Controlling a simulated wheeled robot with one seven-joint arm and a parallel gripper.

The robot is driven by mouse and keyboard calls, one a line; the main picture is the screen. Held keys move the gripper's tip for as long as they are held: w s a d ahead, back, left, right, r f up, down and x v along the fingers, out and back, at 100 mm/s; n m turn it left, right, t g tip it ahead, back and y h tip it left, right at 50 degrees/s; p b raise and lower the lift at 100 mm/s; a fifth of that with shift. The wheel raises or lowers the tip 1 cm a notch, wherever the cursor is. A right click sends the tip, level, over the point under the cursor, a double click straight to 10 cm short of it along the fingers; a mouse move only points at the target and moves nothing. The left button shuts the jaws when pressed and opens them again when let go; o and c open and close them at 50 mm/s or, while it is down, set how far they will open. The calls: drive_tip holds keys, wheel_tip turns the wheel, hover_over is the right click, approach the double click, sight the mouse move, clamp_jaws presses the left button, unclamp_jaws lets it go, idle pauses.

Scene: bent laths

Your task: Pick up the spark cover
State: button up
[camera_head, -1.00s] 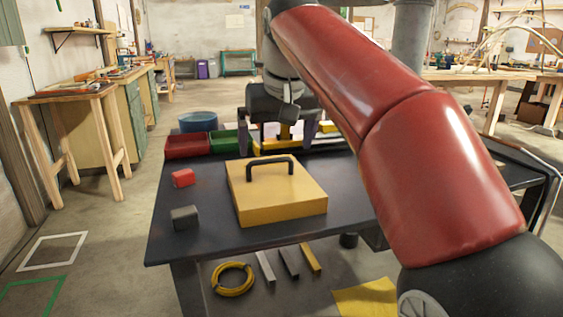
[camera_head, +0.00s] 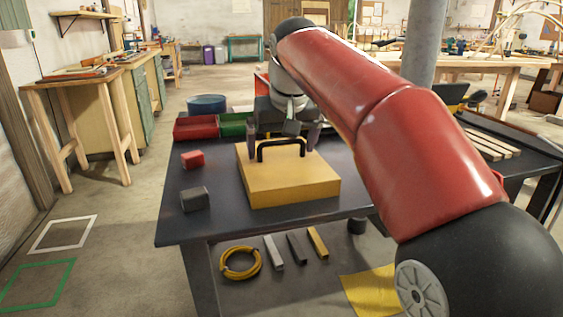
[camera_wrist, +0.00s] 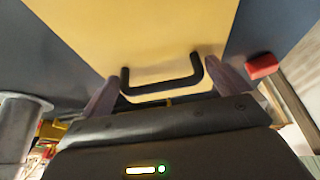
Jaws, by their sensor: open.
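The spark cover appears to be the flat yellow box (camera_head: 290,184) lying on the dark table, with a black bar handle (camera_head: 281,146) on top. My gripper (camera_head: 282,136) is open and empty at the cover's far side, with one finger beyond each end of the handle. In the wrist view the cover (camera_wrist: 150,35) fills the upper middle, and the handle lies between the spread fingers of my gripper (camera_wrist: 161,72). Neither finger visibly grips it. I cannot tell whether the fingers touch the cover.
A red block (camera_head: 192,159) and a dark grey block (camera_head: 195,199) lie left of the cover. A red bin (camera_head: 195,129) and a green bin (camera_head: 235,126) stand behind. A lower shelf holds a yellow coil (camera_head: 240,263) and several bars.

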drive_tip(key=c, duration=0.9)
drive_tip(key=shift+r, duration=0.1)
drive_tip(key=shift+c, duration=0.8)
drive_tip(key=shift+r, duration=0.1)
